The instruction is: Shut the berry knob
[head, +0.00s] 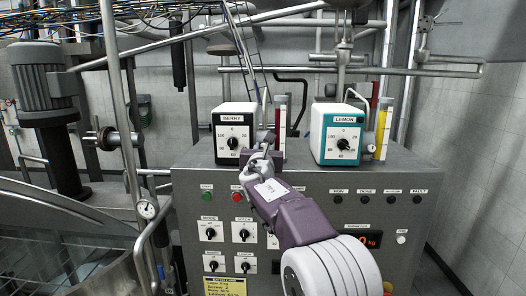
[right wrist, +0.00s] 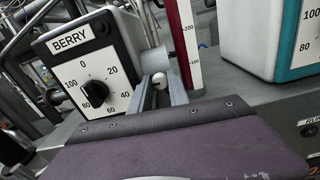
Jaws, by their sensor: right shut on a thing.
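The berry unit (head: 234,117) is a white box with a black-framed face and a black dial (head: 233,143) on a 0 to 100 scale. It also shows in the right wrist view (right wrist: 121,38), with its dial (right wrist: 95,93). The grey berry knob (right wrist: 154,60) sticks out of the box's right side; in the head view my gripper mostly hides it. My right gripper (head: 262,157) is at that side, its fingers (right wrist: 160,92) shut around the knob, with a small pale round part between them. The dial's exact reading is too small to tell. My left gripper is not in view.
A red-filled gauge tube (right wrist: 184,45) stands close beside the knob. The teal lemon unit (head: 337,118) stands to the right, with its yellow gauge tube (head: 384,130). Both units sit on a grey control cabinet (head: 325,213) with switches and lamps. Pipes rise behind.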

